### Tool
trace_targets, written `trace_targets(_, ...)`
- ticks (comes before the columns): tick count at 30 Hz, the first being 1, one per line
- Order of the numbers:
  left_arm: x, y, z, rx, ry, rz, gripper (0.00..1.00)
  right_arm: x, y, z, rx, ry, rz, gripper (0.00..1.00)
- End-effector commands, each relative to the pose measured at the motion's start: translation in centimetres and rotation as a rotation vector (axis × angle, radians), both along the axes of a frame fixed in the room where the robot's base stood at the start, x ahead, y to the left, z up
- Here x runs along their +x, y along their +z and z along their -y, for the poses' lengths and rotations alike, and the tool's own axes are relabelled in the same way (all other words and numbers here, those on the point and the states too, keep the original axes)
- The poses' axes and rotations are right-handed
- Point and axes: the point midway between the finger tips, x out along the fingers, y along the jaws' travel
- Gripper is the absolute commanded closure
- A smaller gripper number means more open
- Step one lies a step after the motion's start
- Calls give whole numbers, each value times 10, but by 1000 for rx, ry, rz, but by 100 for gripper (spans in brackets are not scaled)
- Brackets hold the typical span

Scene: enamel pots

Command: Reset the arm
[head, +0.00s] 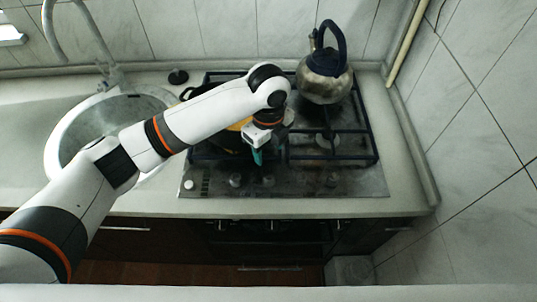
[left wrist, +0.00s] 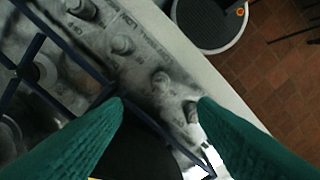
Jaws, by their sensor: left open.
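My left arm (head: 185,125) reaches in from the left, over the sink and the stove. My left gripper (head: 258,157) hangs over the front part of the stove (head: 300,185), behind the row of knobs, partly hidden by its own wrist. In the left wrist view the two green fingers of my left gripper (left wrist: 162,104) are spread apart with nothing held between them. A dark pot with a yellow part (head: 240,124) sits on the left burners, mostly hidden by the arm. My right gripper is not in view.
A metal kettle with a dark handle (head: 325,78) stands at the stove's back right. A round sink (head: 52,150) with a tall faucet (head: 45,25) is at the left. The front right burner (head: 325,141) is empty. A tiled wall (head: 480,120) bounds the right.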

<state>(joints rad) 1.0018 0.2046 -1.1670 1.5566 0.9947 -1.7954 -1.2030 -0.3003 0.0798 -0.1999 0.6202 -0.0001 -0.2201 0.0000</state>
Motion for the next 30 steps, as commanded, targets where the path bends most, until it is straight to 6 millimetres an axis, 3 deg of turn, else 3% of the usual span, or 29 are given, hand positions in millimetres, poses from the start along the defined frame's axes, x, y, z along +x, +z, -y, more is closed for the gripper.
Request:
trace_targets(17,-4,-3,3,-15,13,-2,47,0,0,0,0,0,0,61)
trace_targets(23,-40,-26,21,-157,184,-24,47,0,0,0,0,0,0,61)
trace_targets(27,-69,-39,27,-296,436,-49,47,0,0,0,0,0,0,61)
trace_targets(30,-85,-47,20,-377,648,-66,47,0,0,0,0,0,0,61)
